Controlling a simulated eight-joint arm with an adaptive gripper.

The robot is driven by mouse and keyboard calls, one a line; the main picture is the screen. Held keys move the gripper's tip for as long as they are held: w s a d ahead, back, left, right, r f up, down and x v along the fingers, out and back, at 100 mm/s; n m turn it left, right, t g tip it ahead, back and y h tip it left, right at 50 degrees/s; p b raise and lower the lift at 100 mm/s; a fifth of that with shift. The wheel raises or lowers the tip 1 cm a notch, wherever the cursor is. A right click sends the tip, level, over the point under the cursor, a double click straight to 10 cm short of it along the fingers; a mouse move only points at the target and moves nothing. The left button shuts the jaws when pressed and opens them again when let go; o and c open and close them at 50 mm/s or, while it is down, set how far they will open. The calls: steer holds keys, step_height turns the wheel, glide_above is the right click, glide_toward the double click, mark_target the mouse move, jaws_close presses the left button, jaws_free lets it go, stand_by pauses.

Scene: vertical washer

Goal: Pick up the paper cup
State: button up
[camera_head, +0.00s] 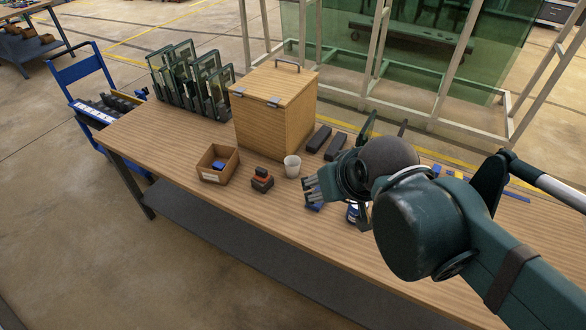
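The paper cup (292,166) is small and white, and it stands upright on the wooden table in front of the wooden box. My gripper (310,190) is just to the right of the cup and nearer the table's front edge, pointing left. Its fingers look spread, with nothing seen between them. It appears apart from the cup. My arm comes in from the lower right and hides part of the table behind it.
A wooden box (276,112) with a handle stands behind the cup. A cardboard tray (218,165) and a dark-and-orange item (262,180) lie to its left. Dark blocks (319,138) lie to the right. Framed glass panes (190,80) stand at the far left.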

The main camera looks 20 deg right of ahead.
stand_by(0.3)
steer(key=m+g+h+b, duration=0.3)
steer(key=m+h+b, duration=0.1)
steer(key=m+b, duration=0.55)
glide_above(290, 175)
step_height(290, 175, down, 29)
steer(key=shift+s+a+f+n+b, duration=0.15)
steer(key=shift+s+a+n+b, duration=0.1)
steer(key=shift+s+a+b, duration=0.15)
steer(key=shift+x, duration=1.3)
steer(key=shift+w+b, duration=0.1)
steer(key=shift+b, duration=0.2)
